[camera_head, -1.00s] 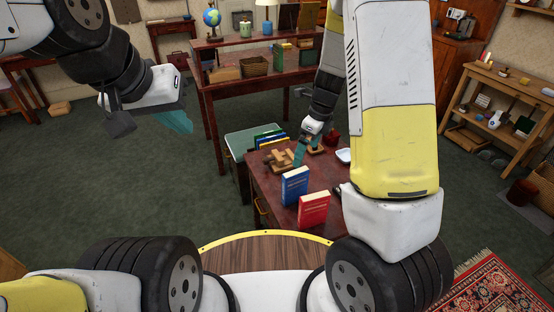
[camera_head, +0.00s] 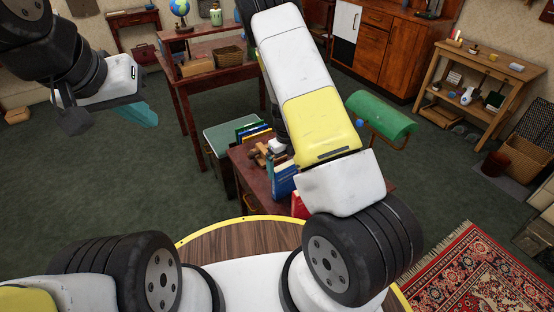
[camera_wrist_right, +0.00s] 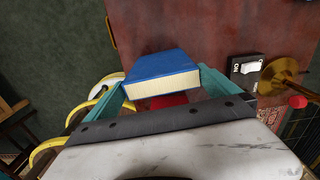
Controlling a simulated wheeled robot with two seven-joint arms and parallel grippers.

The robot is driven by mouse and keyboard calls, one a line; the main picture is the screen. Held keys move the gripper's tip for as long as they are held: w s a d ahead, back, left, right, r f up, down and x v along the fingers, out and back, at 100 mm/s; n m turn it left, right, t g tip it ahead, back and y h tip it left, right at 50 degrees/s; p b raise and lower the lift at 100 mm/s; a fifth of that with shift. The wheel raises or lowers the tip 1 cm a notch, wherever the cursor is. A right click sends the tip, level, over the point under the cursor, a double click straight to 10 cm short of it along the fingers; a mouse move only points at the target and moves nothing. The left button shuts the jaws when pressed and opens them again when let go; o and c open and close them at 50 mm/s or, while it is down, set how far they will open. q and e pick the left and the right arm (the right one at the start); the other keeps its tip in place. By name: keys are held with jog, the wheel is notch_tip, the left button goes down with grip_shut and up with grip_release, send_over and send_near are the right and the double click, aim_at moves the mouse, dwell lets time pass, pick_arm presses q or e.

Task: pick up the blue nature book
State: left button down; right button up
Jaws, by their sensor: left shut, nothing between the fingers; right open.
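The blue book (camera_head: 284,181) stands upright on the dark red desk (camera_head: 240,160). My right arm partly hides it in the head view. In the right wrist view the blue book (camera_wrist_right: 164,68) shows its cover and pale page edge, between the two teal fingers of my right gripper (camera_wrist_right: 168,92). That gripper is open, with gaps beside the book, and whether it touches the book cannot be told. In the head view the right gripper is mostly hidden behind my arm. My left gripper (camera_head: 142,114) is shut and empty, above the floor at the left.
A red book (camera_head: 299,205) stands just in front of the blue one, mostly hidden by my arm. A green-shaded lamp (camera_head: 382,115) stands on the desk's right. A wooden puzzle-like object (camera_head: 262,154) lies behind the books.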

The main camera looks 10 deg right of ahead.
aim_at(285, 174)
notch_tip(285, 174, down, 5)
jog(key=c, duration=1.3)
